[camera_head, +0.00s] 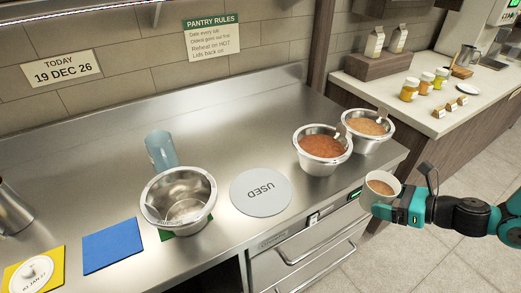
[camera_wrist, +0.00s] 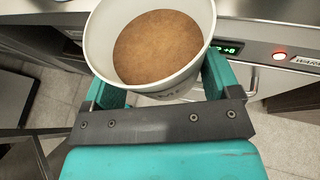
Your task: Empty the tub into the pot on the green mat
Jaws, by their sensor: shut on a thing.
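My gripper (camera_head: 394,216) is shut on a white tub (camera_head: 372,197) and holds it in front of the counter's right end, clear of the counter. In the wrist view the tub (camera_wrist: 92,45) is between the jaws and holds a brown filling (camera_wrist: 158,45). A metal pot (camera_head: 168,218) stands on the counter left of centre and looks empty.
A round grey "USED" disc (camera_head: 262,207) lies right of the pot. Two filled metal pots, one red-orange (camera_head: 323,168) and one tan (camera_head: 386,143), stand at the counter's right end. A bluish cup (camera_head: 160,150) stands behind the pot. A blue mat (camera_head: 113,246) lies left.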

